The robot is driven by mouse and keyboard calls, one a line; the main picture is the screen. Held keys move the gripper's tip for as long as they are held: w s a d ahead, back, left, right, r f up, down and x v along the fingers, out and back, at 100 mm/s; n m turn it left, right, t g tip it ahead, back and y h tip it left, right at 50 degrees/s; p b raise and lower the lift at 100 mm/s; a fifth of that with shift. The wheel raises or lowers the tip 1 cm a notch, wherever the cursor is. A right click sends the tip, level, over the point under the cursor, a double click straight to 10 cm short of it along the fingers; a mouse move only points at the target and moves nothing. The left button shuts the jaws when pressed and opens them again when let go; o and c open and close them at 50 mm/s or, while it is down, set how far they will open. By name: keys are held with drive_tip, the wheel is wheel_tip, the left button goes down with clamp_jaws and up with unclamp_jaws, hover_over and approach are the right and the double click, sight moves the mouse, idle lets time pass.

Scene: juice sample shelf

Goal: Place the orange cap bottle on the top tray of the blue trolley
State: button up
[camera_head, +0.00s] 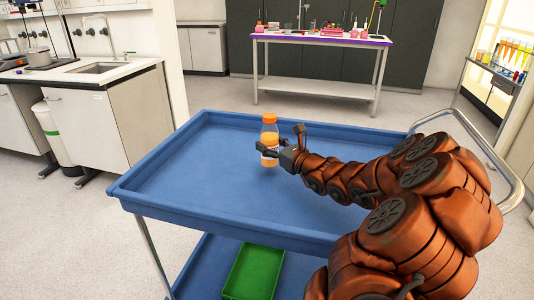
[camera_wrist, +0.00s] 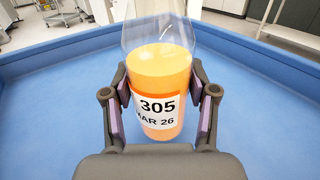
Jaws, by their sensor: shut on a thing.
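The orange cap bottle (camera_head: 269,138) is a clear bottle with orange contents and an orange cap. It is upright over the middle of the top tray (camera_head: 190,170) of the blue trolley. In the wrist view the bottle (camera_wrist: 160,85) stands between my fingers, with a white label reading 305 and MAR 26; its cap is out of that view. My gripper (camera_wrist: 160,113) is shut on the bottle, one finger on each side. In the head view my gripper (camera_head: 277,150) reaches it from the right. I cannot tell whether the bottle's base touches the tray.
The top tray has a raised rim and is otherwise empty. A green bin (camera_head: 252,272) is on the lower shelf. A metal push handle (camera_head: 490,155) is at the right. A purple-edged table (camera_head: 320,40) stands behind and a sink counter (camera_head: 85,75) at the left.

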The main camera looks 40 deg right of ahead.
drive_tip(key=shift+w, duration=0.4)
drive_tip(key=shift+w+f, duration=0.15)
drive_tip(key=shift+f, duration=0.45)
drive_tip(key=shift+w+f, duration=0.15)
drive_tip(key=shift+f, duration=1.05)
drive_tip(key=shift+f+b, duration=0.15)
drive_tip(key=shift+b, duration=0.2)
drive_tip(key=o, duration=1.4)
drive_tip(key=shift+r, duration=0.2)
drive_tip(key=shift+s, duration=3.75)
